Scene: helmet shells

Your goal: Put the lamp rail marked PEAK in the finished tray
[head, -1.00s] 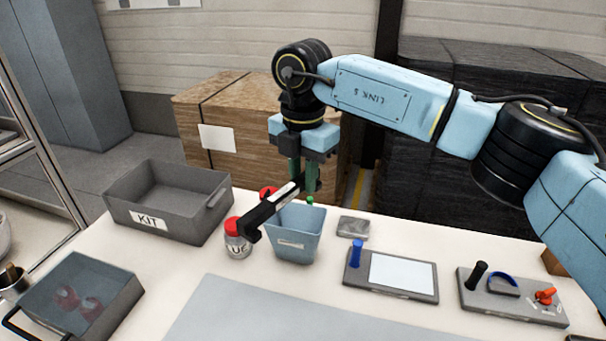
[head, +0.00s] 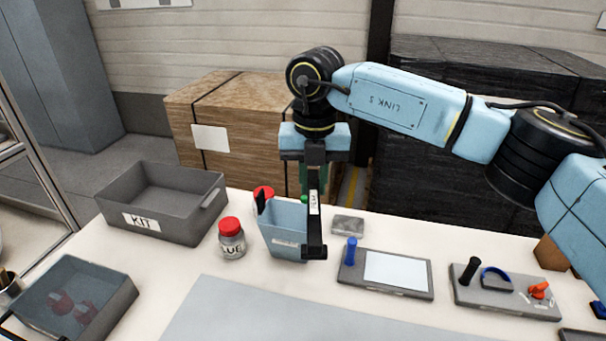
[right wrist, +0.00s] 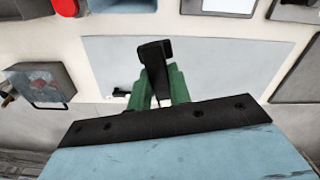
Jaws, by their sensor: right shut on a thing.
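My right gripper (head: 313,187) is shut on a black lamp rail (head: 315,236) and holds it in the air, in front of and partly over the blue bin. The rail has a small white label with sideways lettering, probably PEAK, though too small to be sure. In the right wrist view the rail (right wrist: 154,60) shows between the green fingers (right wrist: 160,84), end toward the camera. No tray marked as finished can be read in these views. My left gripper is not in view.
A blue bin (head: 283,243) stands behind the rail, with a red-lidded jar (head: 231,240) to its left. A grey KIT box (head: 140,222) is at back left, and a tray with red pieces (head: 122,300) at front left. Small fixtures (head: 385,273) stand right; the grey mat (head: 300,315) is clear.

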